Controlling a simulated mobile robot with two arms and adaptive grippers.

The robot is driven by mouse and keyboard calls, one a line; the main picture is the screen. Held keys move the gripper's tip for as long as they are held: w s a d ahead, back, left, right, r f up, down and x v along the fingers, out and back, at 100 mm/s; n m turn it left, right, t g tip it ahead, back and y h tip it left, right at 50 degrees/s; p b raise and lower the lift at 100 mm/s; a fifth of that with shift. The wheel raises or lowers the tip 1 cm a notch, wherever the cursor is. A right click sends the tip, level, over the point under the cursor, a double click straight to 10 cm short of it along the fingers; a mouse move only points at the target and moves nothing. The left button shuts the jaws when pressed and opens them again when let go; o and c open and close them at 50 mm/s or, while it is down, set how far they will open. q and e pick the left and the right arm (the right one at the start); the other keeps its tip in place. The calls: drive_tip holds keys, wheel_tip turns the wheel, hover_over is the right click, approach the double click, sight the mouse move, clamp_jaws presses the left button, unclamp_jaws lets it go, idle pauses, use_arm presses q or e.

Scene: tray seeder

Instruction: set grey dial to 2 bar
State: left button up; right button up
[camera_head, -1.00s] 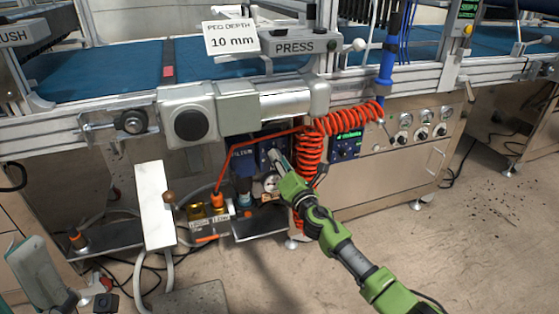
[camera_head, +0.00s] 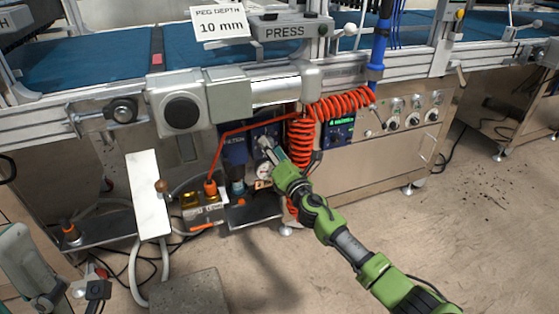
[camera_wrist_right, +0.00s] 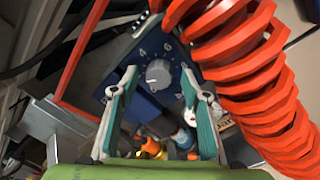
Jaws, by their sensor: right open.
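The grey dial (camera_wrist_right: 158,75) sits on a dark blue panel (camera_wrist_right: 158,100) with white numbers around it; 4 and 6 are readable above it. I cannot read its pointer setting for sure. My right gripper (camera_wrist_right: 158,70) is open, with one finger on each side of the dial in the wrist view; I see no clear contact. In the head view my right gripper (camera_head: 268,149) is at the blue unit (camera_head: 262,131) under the machine and hides the dial.
A coiled orange hose (camera_head: 302,140) hangs close to the right of my gripper, also large in the wrist view (camera_wrist_right: 245,70). A round gauge (camera_head: 263,170) is just below. A straight red hose (camera_head: 222,150) passes at the left. Open floor lies in front.

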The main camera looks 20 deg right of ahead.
drive_tip(key=s, duration=1.1)
drive_tip(key=shift+d+f, duration=0.3)
drive_tip(key=shift+f, duration=0.1)
drive_tip(key=shift+s, duration=0.1)
